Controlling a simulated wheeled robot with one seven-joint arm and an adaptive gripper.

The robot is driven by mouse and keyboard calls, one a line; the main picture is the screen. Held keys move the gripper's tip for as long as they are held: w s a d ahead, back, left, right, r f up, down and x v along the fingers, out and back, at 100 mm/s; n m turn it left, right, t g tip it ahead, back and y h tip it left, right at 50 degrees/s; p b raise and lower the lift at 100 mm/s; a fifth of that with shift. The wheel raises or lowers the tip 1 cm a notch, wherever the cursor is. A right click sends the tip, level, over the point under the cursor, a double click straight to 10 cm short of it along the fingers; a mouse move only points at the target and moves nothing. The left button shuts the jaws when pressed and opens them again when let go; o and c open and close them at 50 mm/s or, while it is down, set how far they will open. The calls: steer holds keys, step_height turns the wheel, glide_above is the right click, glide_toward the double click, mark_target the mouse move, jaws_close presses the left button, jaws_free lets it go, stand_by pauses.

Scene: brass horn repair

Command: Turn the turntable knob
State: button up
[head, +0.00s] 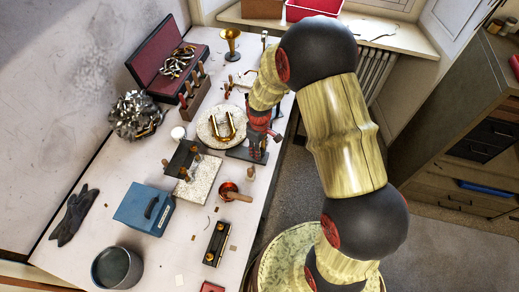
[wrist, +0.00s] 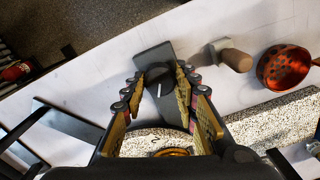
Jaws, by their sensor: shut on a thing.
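The turntable is a round speckled disc (head: 205,133) on a dark base, with a brass U-shaped piece (head: 222,127) on it. Part of the disc (wrist: 140,143) shows at the bottom of the wrist view. A dark round knob (wrist: 157,73) with a white line sits on the grey base plate (wrist: 152,54). My gripper (wrist: 161,79) is shut on the knob, with a finger on each side of it. In the head view my gripper (head: 258,145) is at the right side of the turntable, and it hides the knob there.
A red-orange pan (head: 229,188) with a wooden handle, a speckled slab (head: 197,183), a blue box (head: 145,209) and a grey pot (head: 117,267) stand nearer on the bench. A tool rack (head: 194,92) and a brass cup (head: 231,42) stand behind. The bench's right edge is close to my gripper.

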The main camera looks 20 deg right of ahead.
steer(key=m, duration=0.6)
steer(key=shift+p, duration=0.35)
steer(key=m, duration=0.5)
steer(key=shift+m, duration=0.4)
steer(key=shift+w, duration=0.1)
steer(key=o, duration=1.1)
steer(key=shift+c, duration=0.2)
steer(key=shift+o, duration=0.5)
step_height(320, 180, up, 12)
